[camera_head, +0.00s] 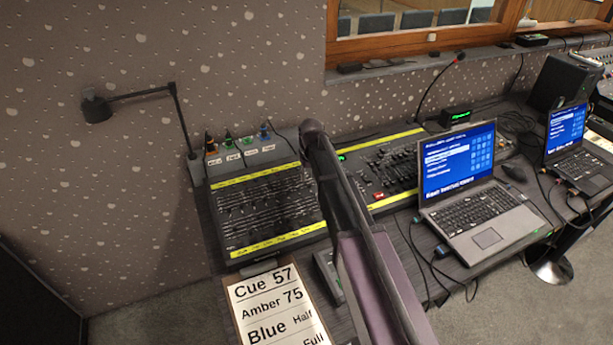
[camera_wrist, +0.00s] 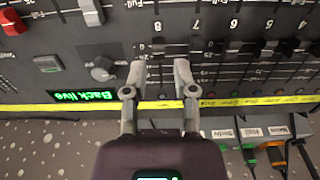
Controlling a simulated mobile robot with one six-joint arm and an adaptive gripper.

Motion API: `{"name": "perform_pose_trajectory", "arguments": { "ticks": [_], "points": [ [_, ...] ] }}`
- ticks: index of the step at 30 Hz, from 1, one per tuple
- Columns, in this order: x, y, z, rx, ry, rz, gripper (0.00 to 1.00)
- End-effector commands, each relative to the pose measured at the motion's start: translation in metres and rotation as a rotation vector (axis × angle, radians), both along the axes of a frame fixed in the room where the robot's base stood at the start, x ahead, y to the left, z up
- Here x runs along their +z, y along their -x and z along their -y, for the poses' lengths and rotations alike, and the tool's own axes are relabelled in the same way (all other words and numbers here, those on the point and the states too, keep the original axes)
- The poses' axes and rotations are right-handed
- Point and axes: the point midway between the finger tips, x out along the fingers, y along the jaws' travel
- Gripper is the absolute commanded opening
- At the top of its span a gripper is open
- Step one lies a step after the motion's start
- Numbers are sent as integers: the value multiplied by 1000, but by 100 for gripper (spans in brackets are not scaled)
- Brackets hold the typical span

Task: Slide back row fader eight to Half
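The fader desk (camera_head: 225,228) is a dark panel with rows of sliders and yellow label strips. In the wrist view it appears upside down, with printed column numbers 8, 7, 6 and 5. A dark fader knob (camera_wrist: 157,46) in the column marked 8 sits just past my fingertips, roughly in line with the gap between them. My gripper (camera_wrist: 160,66) is open, its two grey fingers apart and nothing visibly held. I cannot tell whether a finger touches the knob. In the head view my arm hides the gripper and part of the desk.
A rotary knob (camera_wrist: 103,68) and a green "Back live" display (camera_wrist: 82,96) lie left of my fingers. Other dark knobs (camera_wrist: 262,48) stand to the right. A cue card (camera_head: 262,308) lies before the desk, and an open laptop (camera_head: 480,212) stands to the right.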

Motion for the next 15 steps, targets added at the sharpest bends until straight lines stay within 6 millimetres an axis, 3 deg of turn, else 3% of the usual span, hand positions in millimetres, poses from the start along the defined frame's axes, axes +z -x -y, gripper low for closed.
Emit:
{"name": "perform_pose_trajectory", "arguments": {
  "ticks": [6, 15],
  "points": [
    [-22, -2, 0, -1, 0, 0, 36],
    [-33, -3, 0, -1, 0, 0, 36]
  ]
}}
